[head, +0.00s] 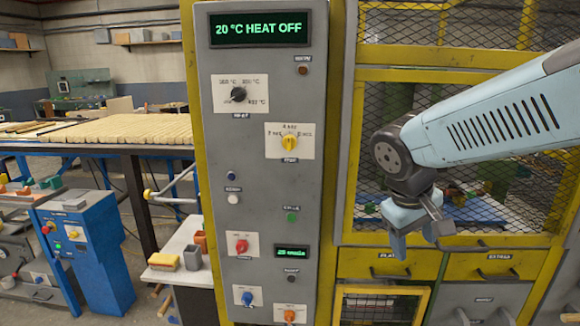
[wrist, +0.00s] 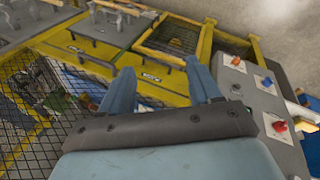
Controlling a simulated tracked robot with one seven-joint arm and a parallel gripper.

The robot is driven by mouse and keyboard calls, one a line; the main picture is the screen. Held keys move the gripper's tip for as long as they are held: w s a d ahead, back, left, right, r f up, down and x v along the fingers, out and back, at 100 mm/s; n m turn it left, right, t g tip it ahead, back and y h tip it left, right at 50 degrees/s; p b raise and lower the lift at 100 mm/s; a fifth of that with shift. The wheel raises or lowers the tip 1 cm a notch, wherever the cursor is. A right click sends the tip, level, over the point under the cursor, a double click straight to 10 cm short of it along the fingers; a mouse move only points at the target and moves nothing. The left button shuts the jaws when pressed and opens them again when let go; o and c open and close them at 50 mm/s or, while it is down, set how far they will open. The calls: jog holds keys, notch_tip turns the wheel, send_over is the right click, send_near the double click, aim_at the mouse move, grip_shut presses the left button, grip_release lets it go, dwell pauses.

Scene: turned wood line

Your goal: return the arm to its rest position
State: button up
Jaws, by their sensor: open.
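My arm reaches in from the right of the head view, in front of a yellow mesh-panelled cabinet. My gripper (head: 418,238) points down in front of the cabinet, above the yellow drawer (head: 388,264). It also shows in the wrist view (wrist: 163,85), where its two blue-grey fingers stand apart with nothing between them. The gripper is open and empty. I cannot tell whether it touches the cabinet, but no contact shows.
A grey control panel (head: 224,140) with knobs, buttons and a display reading "20 °C HEAT OFF" (head: 259,29) stands left of my gripper. Further left are a white table (head: 180,240) with small blocks, a blue machine (head: 90,245) and a bench of wooden slats (head: 110,130).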

jog(key=s+r+m+t+y, duration=0.3)
jog(key=s+r, duration=0.1)
jog(key=r, duration=0.2)
jog(key=shift+s+d+r+m+t, duration=0.15)
jog(key=shift+s+m+t, duration=0.15)
dwell(1.8)
